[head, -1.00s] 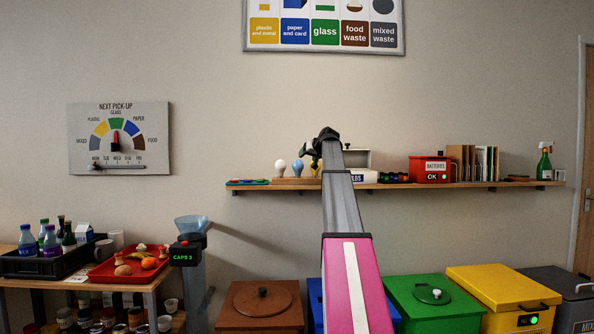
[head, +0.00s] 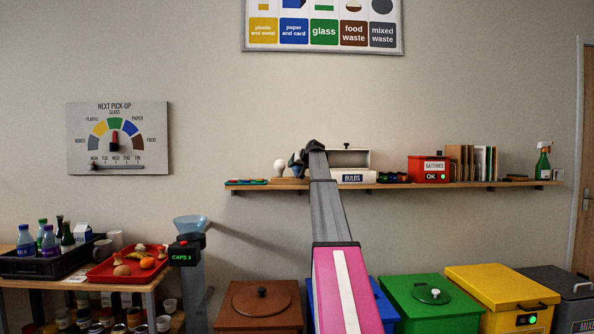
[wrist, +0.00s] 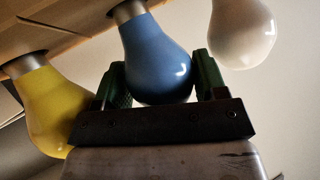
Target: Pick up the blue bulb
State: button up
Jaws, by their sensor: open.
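The blue bulb (wrist: 152,52) hangs base-up in the tilted wrist view, between a yellow bulb (wrist: 50,108) on the left and a white bulb (wrist: 243,30) on the right. My gripper (wrist: 160,66) is open, with one green finger on each side of the blue bulb's round end. I cannot tell whether either finger touches it. In the head view my gripper (head: 297,159) is at the bulb stand on the wall shelf and mostly hides the blue and yellow bulbs. The white bulb (head: 280,166) shows just left of it.
The wall shelf (head: 400,187) also holds a white BULBS box (head: 353,177) right beside my arm, a red batteries box (head: 429,170), and a spray bottle (head: 543,162). Coloured bins, including a green one (head: 410,297), stand below.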

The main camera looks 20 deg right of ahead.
jog(key=c, duration=0.3)
jog(key=shift+r, duration=0.1)
